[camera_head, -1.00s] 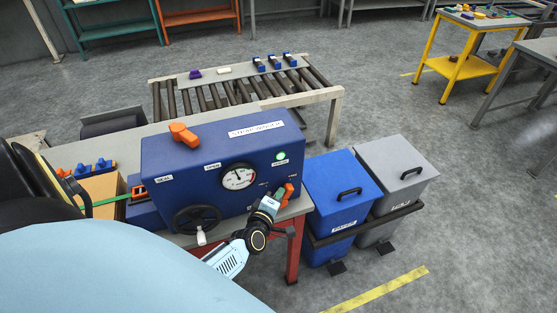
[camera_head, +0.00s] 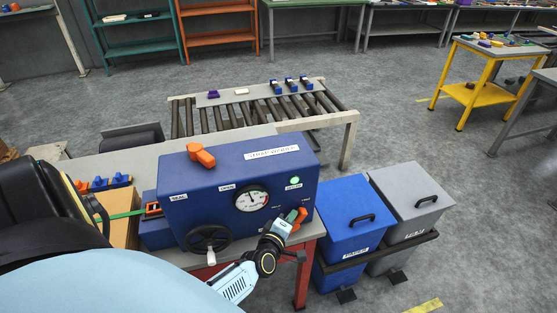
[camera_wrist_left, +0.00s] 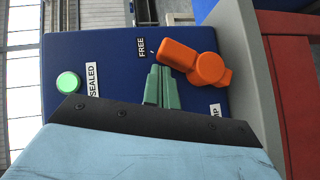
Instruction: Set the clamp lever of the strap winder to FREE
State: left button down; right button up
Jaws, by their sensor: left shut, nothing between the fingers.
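The strap winder (camera_head: 215,200) is a blue box on the bench with a dial, a handwheel, a green lamp and an orange knob on top. Its orange clamp lever (camera_head: 299,218) is at the lower right of the front face. In the left wrist view, the clamp lever (camera_wrist_left: 195,60) has its handle tilted toward the FREE label (camera_wrist_left: 141,47), away from a partly hidden label ending in "MP" (camera_wrist_left: 215,110). My left gripper (camera_head: 289,215) is shut and empty. Its green fingertips (camera_wrist_left: 161,70) are right beside the handle; I cannot tell whether they touch it.
A blue bin (camera_head: 345,215) and a grey bin (camera_head: 412,200) stand to the right of the bench. A roller conveyor (camera_head: 255,110) with small parts lies behind. A cardboard-coloured box (camera_head: 120,220) is left of the winder. Open floor lies beyond the bins.

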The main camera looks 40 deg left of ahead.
pick_arm(q)
jog(key=a+r+p+v, duration=0.1)
jog(key=r+p+v, duration=0.1)
jog(key=v, duration=1)
jog(key=shift+a+r, duration=0.2)
jog(key=shift+a, duration=0.15)
jog(key=shift+f, duration=0.1)
jog(key=s+d+f+m+g+h+b, duration=0.1)
jog(key=s+d+f+m+g+b, duration=0.15)
jog(key=f, duration=0.65)
jog(key=s+d+f+m+g+h+b, duration=0.2)
jog(key=s+d+f+m, duration=0.15)
jog(key=f, duration=0.55)
jog(key=s+d+f+m+g+h+b, duration=0.1)
jog(key=s+d+f+m+g+b, duration=0.2)
jog(key=f, duration=0.6)
jog(key=s+f+m+g+b, duration=0.3)
jog(key=s+f+m, duration=0.3)
jog(key=s+f, duration=0.3)
jog(key=s+f+m+g+b, duration=0.3)
jog(key=s+f+m, duration=0.2)
jog(key=s+f, duration=0.4)
jog(key=s, duration=0.5)
jog(key=shift+a+m, duration=0.35)
jog(key=shift+m, duration=0.05)
jog(key=shift+s+f+g, duration=0.1)
jog(key=shift+f+g, duration=0.05)
jog(key=shift+g, duration=0.1)
